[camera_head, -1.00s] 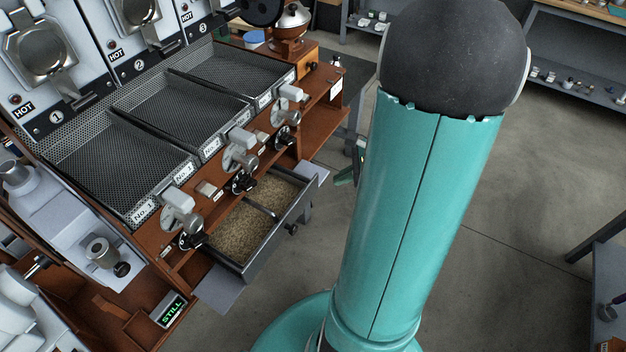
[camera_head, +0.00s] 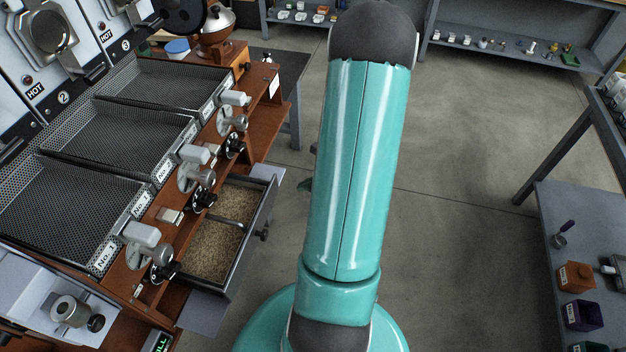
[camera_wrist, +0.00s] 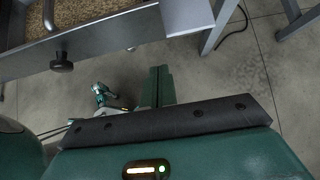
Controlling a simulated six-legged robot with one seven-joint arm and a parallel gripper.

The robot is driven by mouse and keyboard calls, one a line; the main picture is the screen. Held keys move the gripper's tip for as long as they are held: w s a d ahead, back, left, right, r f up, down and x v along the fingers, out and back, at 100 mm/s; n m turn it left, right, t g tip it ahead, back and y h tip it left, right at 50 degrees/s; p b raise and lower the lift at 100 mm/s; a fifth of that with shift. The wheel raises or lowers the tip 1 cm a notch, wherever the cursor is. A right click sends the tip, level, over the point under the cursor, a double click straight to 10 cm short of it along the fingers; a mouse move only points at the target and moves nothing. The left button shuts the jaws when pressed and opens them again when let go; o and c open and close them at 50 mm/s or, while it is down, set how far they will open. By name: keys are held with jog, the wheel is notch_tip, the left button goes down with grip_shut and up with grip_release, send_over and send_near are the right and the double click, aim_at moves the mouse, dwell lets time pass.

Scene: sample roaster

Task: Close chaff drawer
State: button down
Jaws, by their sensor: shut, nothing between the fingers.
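The chaff drawer (camera_head: 250,247) stands pulled out from under the wooden roaster bench, left of my arm in the head view. It holds tan chaff (camera_head: 219,231), and a dark knob (camera_head: 263,235) sits on its front. In the wrist view the drawer's grey front (camera_wrist: 115,44) crosses the upper left, with the knob (camera_wrist: 61,64) pointing into the free space. My gripper (camera_wrist: 160,70) is shut and empty, below and apart from the drawer front in that view, right of the knob. In the head view my arm hides most of the gripper.
Mesh cooling trays (camera_head: 150,130) and handled valves (camera_head: 195,165) line the bench above the drawer. A grey table (camera_head: 285,80) stands beyond the bench. A shelf table (camera_head: 570,235) with small containers is at right. The floor (camera_head: 450,190) between is clear.

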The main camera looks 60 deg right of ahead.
aim_at(243, 176)
jog(key=w, duration=0.1)
jog(key=w+a+f, duration=0.1)
jog(key=w, duration=0.1)
jog(key=w+f, duration=0.1)
jog(key=shift+w+a, duration=0.4)
jog(key=shift+w+a+f, duration=0.1)
jog(key=shift+w+a, duration=0.05)
jog(key=shift+w, duration=0.35)
jog(key=w+a, duration=0.1)
jog(key=w, duration=0.3)
jog(key=w+a, duration=0.2)
jog(key=w, duration=0.2)
jog(key=w+a, duration=0.1)
jog(key=w, duration=0.3)
jog(key=shift+w+a, duration=0.3)
jog(key=shift+w, duration=0.1)
jog(key=shift+s, duration=0.1)
